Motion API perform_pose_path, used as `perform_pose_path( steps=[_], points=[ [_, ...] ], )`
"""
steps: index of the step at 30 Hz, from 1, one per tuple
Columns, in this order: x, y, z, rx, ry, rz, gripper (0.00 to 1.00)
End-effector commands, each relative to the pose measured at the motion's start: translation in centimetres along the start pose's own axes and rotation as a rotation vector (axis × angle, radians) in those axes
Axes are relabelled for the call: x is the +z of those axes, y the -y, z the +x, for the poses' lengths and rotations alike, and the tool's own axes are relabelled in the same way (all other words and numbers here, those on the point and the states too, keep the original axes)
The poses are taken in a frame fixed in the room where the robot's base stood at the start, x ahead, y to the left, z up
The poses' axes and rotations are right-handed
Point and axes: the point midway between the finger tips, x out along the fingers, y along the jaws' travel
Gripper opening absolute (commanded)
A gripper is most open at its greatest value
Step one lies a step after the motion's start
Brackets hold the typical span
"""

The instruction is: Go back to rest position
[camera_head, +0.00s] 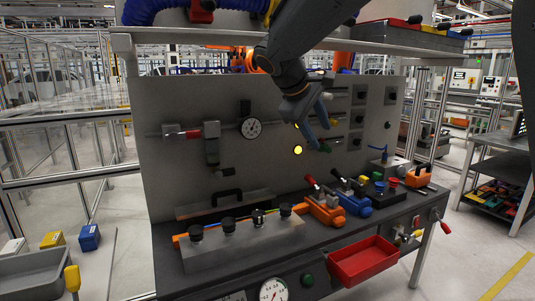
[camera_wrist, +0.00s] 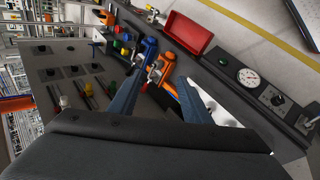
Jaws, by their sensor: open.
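My gripper (camera_head: 314,128) hangs in front of the grey upright panel (camera_head: 190,95) in the head view, above the workbench. Its two blue fingers are spread apart with nothing between them. In the wrist view my gripper (camera_wrist: 158,92) also shows open, with the orange lever unit (camera_wrist: 165,66) and the blue lever unit (camera_wrist: 149,47) beyond the fingertips. In the head view the orange lever unit (camera_head: 325,209) and the blue lever unit (camera_head: 355,204) stand on the bench below the gripper, apart from it.
A grey block with several black knobs (camera_head: 240,246) stands at the bench's front left. A red bin (camera_head: 363,262) hangs at the front edge. A lit yellow lamp (camera_head: 298,150) is on the panel close to the gripper. A shelf (camera_head: 220,36) runs above.

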Motion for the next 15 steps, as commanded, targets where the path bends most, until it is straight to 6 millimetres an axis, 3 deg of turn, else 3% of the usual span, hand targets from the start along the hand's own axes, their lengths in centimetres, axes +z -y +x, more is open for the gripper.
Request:
perform_pose_path(
  steps=[1,6,10,15],
  points=[
    [1.8,2.4,2.2,-0.061,0.009,0.028,0.44],
    [7.6,11.1,7.7,-0.273,0.028,0.174,0.44],
    [12.6,18.0,10.6,-0.420,0.058,0.338,0.44],
    [18.7,25.9,12.5,-0.558,0.115,0.582,0.44]
  ],
)
